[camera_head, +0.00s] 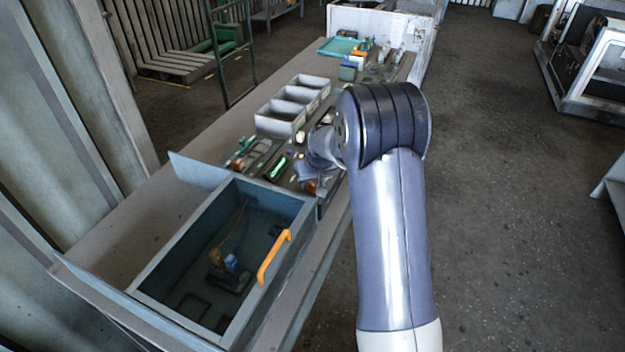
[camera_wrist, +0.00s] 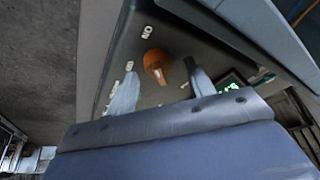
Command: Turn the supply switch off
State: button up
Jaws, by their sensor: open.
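The supply switch is an orange rotary knob (camera_wrist: 155,62) on a dark panel (camera_wrist: 177,40) in the wrist view. A white "ON" label (camera_wrist: 147,32) lies above it, and another small white mark (camera_wrist: 129,66) lies to its left, too small to read surely. The knob's grip ridge points down toward my gripper, away from the "ON" label. My gripper (camera_wrist: 160,69) is open, with one finger on each side of the knob; I cannot tell whether they touch it. In the head view my wrist (camera_head: 322,147) is over the panel and mostly hides the switch.
A green lit display (camera_head: 277,168) is beside my wrist. Grey bins (camera_head: 281,119) stand behind on the bench. A blue-grey open box (camera_head: 163,262) with an orange handle (camera_head: 273,257) stands in front.

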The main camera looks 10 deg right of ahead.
jog(key=shift+c, duration=0.4)
jog(key=c, duration=0.9)
